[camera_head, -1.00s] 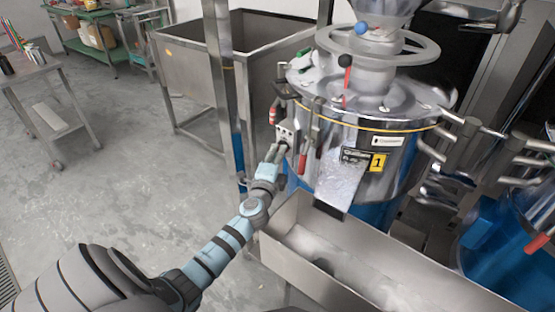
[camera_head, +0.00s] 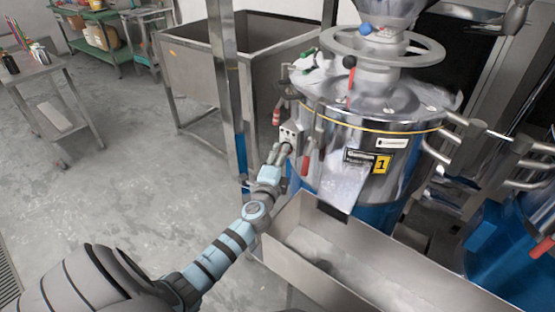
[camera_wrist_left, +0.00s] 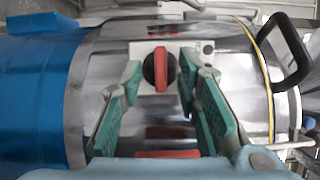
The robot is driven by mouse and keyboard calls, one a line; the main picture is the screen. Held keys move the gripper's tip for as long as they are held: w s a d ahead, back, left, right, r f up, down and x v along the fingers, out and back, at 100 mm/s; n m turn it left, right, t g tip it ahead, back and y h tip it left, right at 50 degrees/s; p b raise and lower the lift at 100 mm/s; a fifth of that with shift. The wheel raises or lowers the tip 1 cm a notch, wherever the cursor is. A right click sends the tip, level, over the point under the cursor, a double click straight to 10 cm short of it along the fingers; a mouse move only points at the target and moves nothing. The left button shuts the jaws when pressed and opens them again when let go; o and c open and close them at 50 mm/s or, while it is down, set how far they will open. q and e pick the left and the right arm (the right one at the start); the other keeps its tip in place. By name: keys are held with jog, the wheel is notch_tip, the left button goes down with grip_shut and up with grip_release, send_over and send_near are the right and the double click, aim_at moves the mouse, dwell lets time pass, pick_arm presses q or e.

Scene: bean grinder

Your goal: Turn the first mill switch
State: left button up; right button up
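The first mill (camera_head: 345,120) is a steel drum with a blue lower body and a yellow "1" label. A pale switch box (camera_head: 290,132) sits on its left side. In the left wrist view, the switch (camera_wrist_left: 161,70) is a red bar knob on a black round base. My left gripper (camera_head: 279,153) is at the switch box. In the left wrist view, its green-padded fingers (camera_wrist_left: 160,78) are apart, one on each side of the red knob, with gaps visible. The knob's bar runs up and down in that view. My right gripper is not in view.
A steel trough (camera_head: 335,245) stands below the mill's chute. A metal post (camera_head: 226,90) and a large steel bin (camera_head: 190,75) are behind my left arm. A second blue mill (camera_head: 500,240) is at the right.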

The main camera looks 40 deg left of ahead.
pick_arm(q)
jog(key=v, duration=1.1)
jog(key=shift+s, duration=0.25)
jog(key=shift+s, duration=0.1)
